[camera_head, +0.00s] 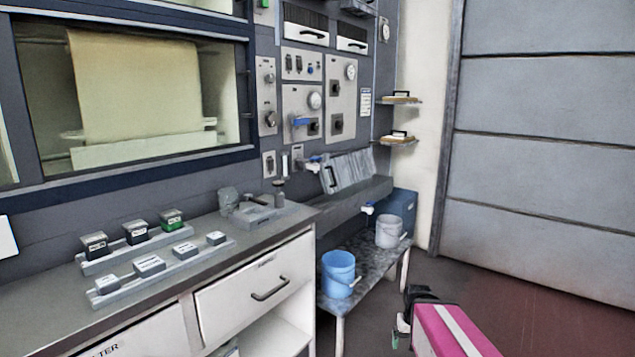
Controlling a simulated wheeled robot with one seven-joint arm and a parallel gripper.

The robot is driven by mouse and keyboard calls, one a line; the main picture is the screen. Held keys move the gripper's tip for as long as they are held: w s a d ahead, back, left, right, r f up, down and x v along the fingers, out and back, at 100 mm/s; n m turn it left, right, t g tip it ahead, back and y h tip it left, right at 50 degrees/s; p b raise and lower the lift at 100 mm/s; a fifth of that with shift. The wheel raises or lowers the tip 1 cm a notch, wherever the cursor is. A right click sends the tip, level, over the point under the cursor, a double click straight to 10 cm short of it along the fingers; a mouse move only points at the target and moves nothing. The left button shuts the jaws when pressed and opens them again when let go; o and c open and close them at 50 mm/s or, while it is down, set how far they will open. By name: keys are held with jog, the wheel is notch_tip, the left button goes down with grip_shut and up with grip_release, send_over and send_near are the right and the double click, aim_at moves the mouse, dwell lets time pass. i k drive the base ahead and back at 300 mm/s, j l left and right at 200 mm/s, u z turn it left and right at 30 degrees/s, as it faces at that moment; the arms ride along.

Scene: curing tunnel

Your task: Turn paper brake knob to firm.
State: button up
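The wall control panel (302,105) carries several dark round knobs, and none has a readable label, so I cannot tell which is the paper brake knob or where it points. One knob (270,118) sits on a narrow plate beside the window. Another knob (337,125) is on the tall plate under a gauge, and one (313,128) is beside a blue lever (301,121). A lower knob (270,164) sits near the counter. My gripper (403,327) is at the bottom right, low and far from the panel, mostly seen from behind; its fingers are unclear.
A counter (210,262) with small labelled boxes and drawers runs along the left. A low bench (366,263) holds a blue bucket (339,277) and a white bucket (388,233). A window (130,95) shows hanging paper. Open floor (535,290) lies at the right.

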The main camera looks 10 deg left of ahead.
aim_at(271, 78)
jog(key=u, duration=1.3)
